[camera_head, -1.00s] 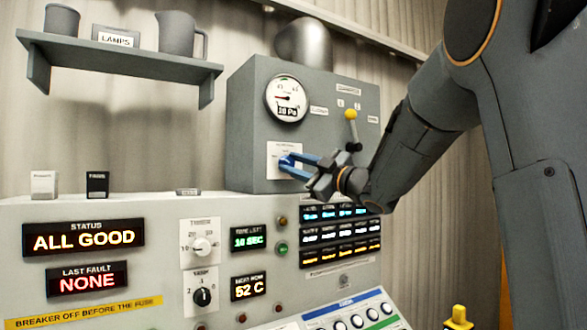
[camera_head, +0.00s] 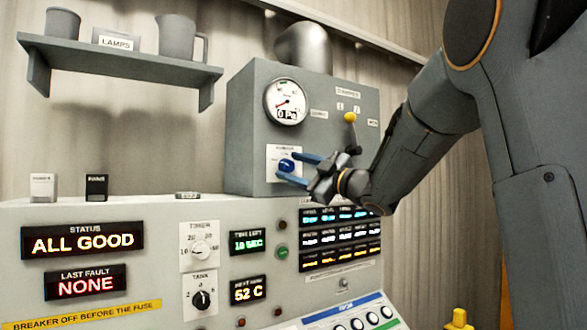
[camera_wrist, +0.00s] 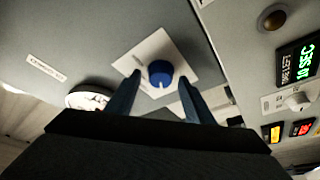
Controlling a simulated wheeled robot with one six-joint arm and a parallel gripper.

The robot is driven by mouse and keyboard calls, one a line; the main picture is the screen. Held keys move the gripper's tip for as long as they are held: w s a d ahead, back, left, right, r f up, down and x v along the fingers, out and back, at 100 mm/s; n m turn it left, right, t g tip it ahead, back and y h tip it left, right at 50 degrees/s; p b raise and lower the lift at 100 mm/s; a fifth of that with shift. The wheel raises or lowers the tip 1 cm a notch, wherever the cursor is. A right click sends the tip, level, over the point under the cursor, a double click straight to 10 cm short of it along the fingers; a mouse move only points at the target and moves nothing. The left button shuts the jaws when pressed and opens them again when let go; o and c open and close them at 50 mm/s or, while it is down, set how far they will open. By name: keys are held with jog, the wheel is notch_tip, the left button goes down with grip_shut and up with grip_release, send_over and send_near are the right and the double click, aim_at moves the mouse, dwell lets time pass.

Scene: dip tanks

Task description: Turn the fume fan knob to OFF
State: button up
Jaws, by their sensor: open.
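The fume fan knob (camera_head: 287,165) is a blue round knob on a white plate (camera_head: 272,162) on the front of the grey box. My gripper (camera_head: 300,169) is open in front of the knob, with its two blue fingers apart. In the wrist view the knob (camera_wrist: 160,73) shows between and beyond the fingertips (camera_wrist: 160,82), with no clear contact. The plate's lettering is too small to read. The gauge (camera_head: 287,101) above the knob reads 0 Pa.
A yellow-tipped lever (camera_head: 350,118) stands on the box close above my gripper. Below is a console with a status display (camera_head: 82,240) reading ALL GOOD, a timer knob (camera_head: 200,249) and a tank knob (camera_head: 202,299). A shelf (camera_head: 120,58) hangs at upper left.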

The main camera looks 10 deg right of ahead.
jog(key=b+v, duration=0.1)
jog(key=v, duration=0.6)
jog(key=shift+s+d, duration=0.25)
jog(key=shift+s, duration=0.1)
jog(key=shift+w+f, duration=0.1)
jog(key=shift+f, duration=0.05)
jog(key=d+f+m+g+h, duration=0.2)
jog(key=f+m+h, duration=0.45)
jog(key=f, duration=0.75)
jog(key=d+f+m+g+h, duration=0.25)
jog(key=f+m+h, duration=0.4)
jog(key=f, duration=0.75)
jog(key=s+a+f+m+g, duration=0.25)
jog(key=s+f+g, duration=0.35)
jog(key=s+f, duration=0.6)
jog(key=s+a+f+g, duration=0.3)
jog(key=s+f, duration=0.1)
jog(key=s, duration=0.5)
jog(key=s+a+f+m+g+y, duration=0.1)
jog(key=s+a+f+g, duration=0.2)
jog(key=s, duration=0.6)
jog(key=shift+a+f, duration=0.5)
jog(key=shift+f, duration=0.1)
